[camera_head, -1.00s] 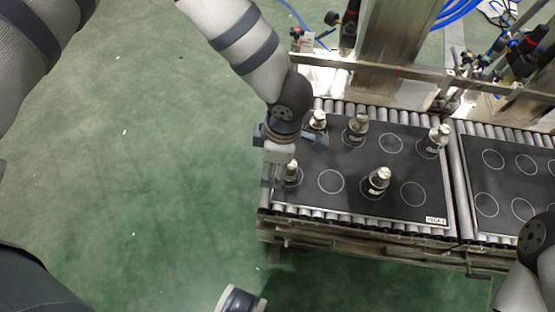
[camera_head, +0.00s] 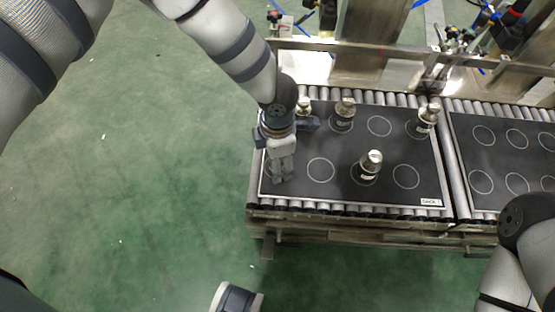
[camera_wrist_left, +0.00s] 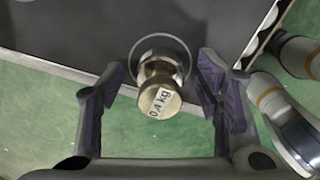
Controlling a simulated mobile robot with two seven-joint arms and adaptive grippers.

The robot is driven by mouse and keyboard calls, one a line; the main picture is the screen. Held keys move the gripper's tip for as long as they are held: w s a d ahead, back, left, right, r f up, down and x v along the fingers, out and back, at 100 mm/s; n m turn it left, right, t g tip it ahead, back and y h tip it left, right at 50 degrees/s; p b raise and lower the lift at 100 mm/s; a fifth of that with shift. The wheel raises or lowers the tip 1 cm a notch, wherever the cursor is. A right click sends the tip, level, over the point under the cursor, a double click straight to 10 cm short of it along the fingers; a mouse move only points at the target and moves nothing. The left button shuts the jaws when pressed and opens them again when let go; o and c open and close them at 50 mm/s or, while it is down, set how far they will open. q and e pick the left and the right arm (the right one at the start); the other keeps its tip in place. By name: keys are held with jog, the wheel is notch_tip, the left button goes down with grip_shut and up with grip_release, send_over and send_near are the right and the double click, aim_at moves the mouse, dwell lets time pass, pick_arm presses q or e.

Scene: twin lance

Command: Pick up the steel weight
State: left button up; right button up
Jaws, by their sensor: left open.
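My left gripper (camera_head: 281,172) points down at the front-left corner of the dark mat (camera_head: 325,197). In the left wrist view its open fingers (camera_wrist_left: 162,70) stand on either side of a shiny steel weight (camera_wrist_left: 160,98) with a white label ending in "kg". No finger visibly touches it. In the head view my gripper hides this weight. Other steel weights stand upright on the mat: one at front centre (camera_head: 369,170), one at back left (camera_head: 304,107), one at back centre (camera_head: 344,116) and one at back right (camera_head: 427,121). My right gripper is out of view.
White circles mark the mat; some are empty, such as the one right of my gripper (camera_head: 321,170). Rollers (camera_head: 393,100) surround the mat, and a metal rail (camera_head: 400,72) runs behind. A second mat (camera_head: 500,158) with empty circles lies right. Green floor is open at left.

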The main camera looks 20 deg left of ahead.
pick_arm(q)
jog(key=shift+c, duration=0.4)
grip_shut()
jog(key=shift+r, duration=0.1)
